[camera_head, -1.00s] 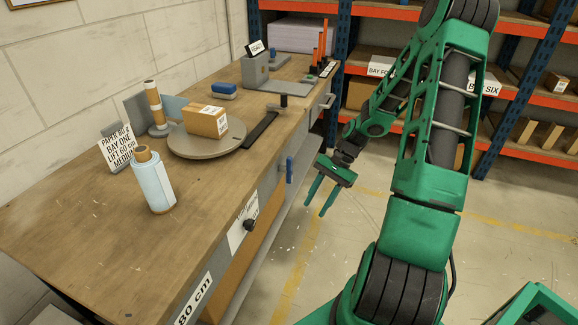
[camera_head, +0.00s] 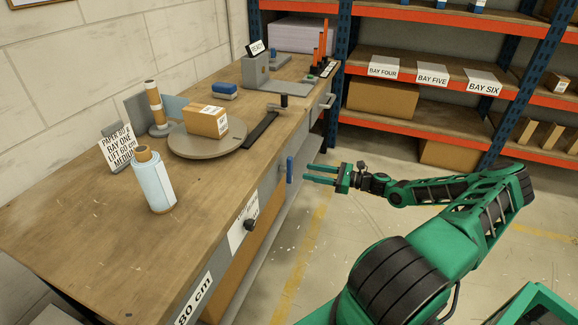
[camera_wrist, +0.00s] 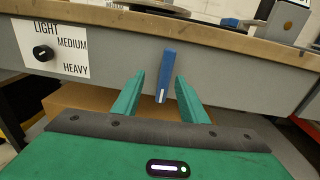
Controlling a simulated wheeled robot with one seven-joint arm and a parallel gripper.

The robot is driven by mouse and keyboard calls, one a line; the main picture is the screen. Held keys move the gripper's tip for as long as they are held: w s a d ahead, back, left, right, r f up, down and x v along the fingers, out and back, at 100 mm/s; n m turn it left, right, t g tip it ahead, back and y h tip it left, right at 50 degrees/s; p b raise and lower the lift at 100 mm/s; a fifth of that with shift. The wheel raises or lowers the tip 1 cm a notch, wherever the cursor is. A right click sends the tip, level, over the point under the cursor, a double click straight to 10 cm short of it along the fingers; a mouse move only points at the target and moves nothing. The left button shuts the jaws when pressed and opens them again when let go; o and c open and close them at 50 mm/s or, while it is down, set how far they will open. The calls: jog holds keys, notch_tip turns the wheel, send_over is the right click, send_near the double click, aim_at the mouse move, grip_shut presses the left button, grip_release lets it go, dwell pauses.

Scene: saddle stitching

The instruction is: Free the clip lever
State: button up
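A blue lever (camera_head: 290,169), which I take to be the clip lever, sticks out from the front face of the wooden workbench (camera_head: 80,215). It hangs upright with a pale mark near its lower end. My gripper (camera_head: 306,173) is open and level, just right of the lever, pointing at it. A small gap shows between the fingertips and the lever in the head view. In the wrist view the lever (camera_wrist: 167,70) appears between the two green fingers (camera_wrist: 160,76), nearer the right one. Nothing is held. Contact with either finger cannot be made out.
A black knob (camera_head: 250,225) on a LIGHT/MEDIUM/HEAVY plate sits on the bench front, left of the lever. A drawer handle (camera_head: 326,101) is farther along. On top are a round turntable (camera_head: 185,150) with a cardboard box (camera_head: 206,121) and a blue-white roll (camera_head: 153,184). Shelves stand behind.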

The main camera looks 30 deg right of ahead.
aim_at(290, 164)
jog(key=shift+m+t, duration=0.4)
jog(key=x, duration=0.6)
jog(key=w+d+x, duration=0.1)
jog(key=x, duration=0.3)
jog(key=shift+r, duration=0.1)
grip_shut()
jog(key=shift+d, duration=0.1)
